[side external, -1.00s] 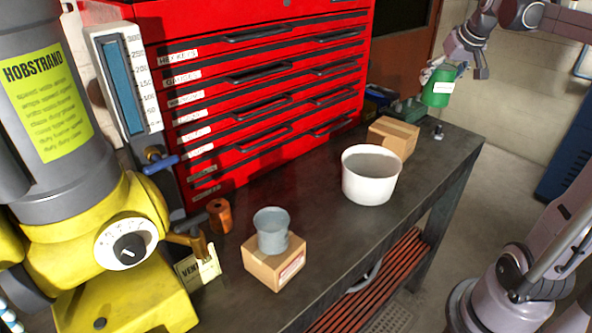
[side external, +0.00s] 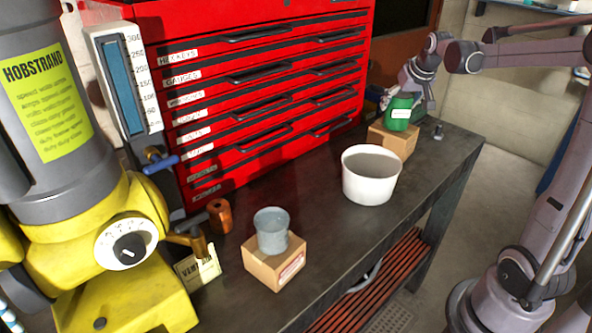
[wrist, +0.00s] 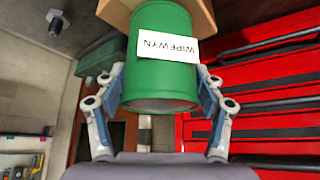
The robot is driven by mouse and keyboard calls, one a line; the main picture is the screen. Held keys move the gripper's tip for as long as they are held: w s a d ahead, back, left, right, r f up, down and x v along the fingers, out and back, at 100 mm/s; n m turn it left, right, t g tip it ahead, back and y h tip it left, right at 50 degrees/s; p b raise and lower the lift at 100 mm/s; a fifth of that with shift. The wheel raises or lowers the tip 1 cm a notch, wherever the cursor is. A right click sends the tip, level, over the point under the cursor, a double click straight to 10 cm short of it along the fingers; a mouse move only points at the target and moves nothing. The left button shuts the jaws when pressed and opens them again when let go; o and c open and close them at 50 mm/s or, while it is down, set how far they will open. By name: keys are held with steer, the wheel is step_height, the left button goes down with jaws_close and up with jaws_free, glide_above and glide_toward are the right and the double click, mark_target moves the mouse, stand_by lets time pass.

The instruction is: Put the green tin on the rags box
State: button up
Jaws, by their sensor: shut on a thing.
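The green tin (side external: 398,115) has a white label reading "WIPEWYN" in the wrist view (wrist: 165,80). My gripper (wrist: 160,78) is shut on it, with one finger on each side. The tin is upright at the far end of the bench, over or on a cardboard box (side external: 391,143). I cannot tell whether it touches the box top. The box also shows behind the tin in the wrist view (wrist: 203,14). A second cardboard box (side external: 272,266) at the front carries a grey tin (side external: 272,231). I cannot read the word rags on either box.
A white tub (side external: 371,182) stands just in front of the far box. A red drawer cabinet (side external: 250,85) lines the bench's back. A small metal part (side external: 438,132) lies right of the far box. The middle of the dark bench (side external: 325,235) is clear.

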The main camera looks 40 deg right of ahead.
steer(key=shift+f, duration=0.25)
steer(key=o, duration=1.6)
steer(key=shift+r, duration=0.1)
steer(key=v, duration=1.2)
steer(key=x, duration=1.2)
steer(key=shift+r, duration=0.6)
steer(key=shift+f, duration=0.1)
